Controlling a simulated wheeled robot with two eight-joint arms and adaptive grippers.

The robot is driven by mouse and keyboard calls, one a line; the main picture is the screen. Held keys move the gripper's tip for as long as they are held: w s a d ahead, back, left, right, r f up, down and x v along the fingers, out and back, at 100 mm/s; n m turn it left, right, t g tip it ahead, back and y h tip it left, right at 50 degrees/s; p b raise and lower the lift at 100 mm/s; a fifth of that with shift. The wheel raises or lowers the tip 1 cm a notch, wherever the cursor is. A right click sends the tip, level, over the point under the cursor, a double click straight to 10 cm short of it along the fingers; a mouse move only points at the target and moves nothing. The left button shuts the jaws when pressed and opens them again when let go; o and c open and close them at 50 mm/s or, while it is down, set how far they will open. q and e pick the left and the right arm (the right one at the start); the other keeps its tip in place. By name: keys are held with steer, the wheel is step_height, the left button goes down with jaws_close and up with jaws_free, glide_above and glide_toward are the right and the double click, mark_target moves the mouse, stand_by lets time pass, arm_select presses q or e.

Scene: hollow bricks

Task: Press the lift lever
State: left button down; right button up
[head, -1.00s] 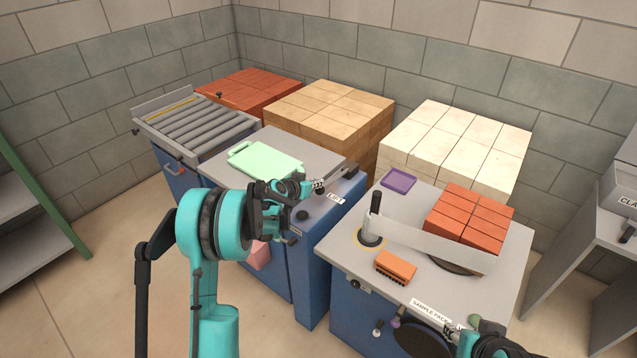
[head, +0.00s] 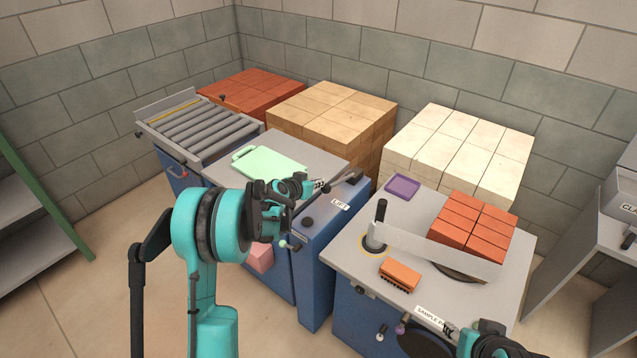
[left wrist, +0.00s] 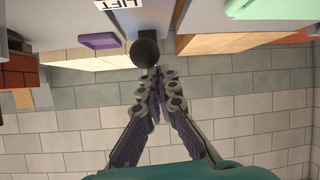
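The lift lever shows as a black knob (left wrist: 146,52) just ahead of my fingertips in the left wrist view, close to the white LIFT label. In the head view its dark end (head: 354,175) is at the right edge of the lift bench, above the LIFT label (head: 340,204). My left gripper (head: 342,183) reaches in from the left, its fingers pointing at the lever. In the left wrist view its fingers (left wrist: 155,78) converge and look shut, with nothing visible between them. I cannot tell whether they touch the knob. My right gripper (head: 452,328) is partly cut off at the bottom edge.
A pale green board (head: 270,162) lies on the lift bench (head: 305,152), with a roller conveyor (head: 200,132) to its left. The right bench holds red bricks (head: 475,222), an orange brick (head: 400,275), a purple tray (head: 402,187) and an upright black handle (head: 380,220). Brick stacks stand behind.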

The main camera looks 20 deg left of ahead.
arm_select(q)
steer(key=s+a+p, duration=0.1)
steer(key=s, duration=0.6)
steer(key=shift+s+a+r, duration=0.3)
steer(key=shift+s+a, duration=0.05)
steer(key=shift+a, duration=0.05)
arm_select(e)
steer(key=shift+s+d+r, duration=0.1)
steer(key=shift+d+r, duration=0.15)
steer(key=shift+r, duration=0.55)
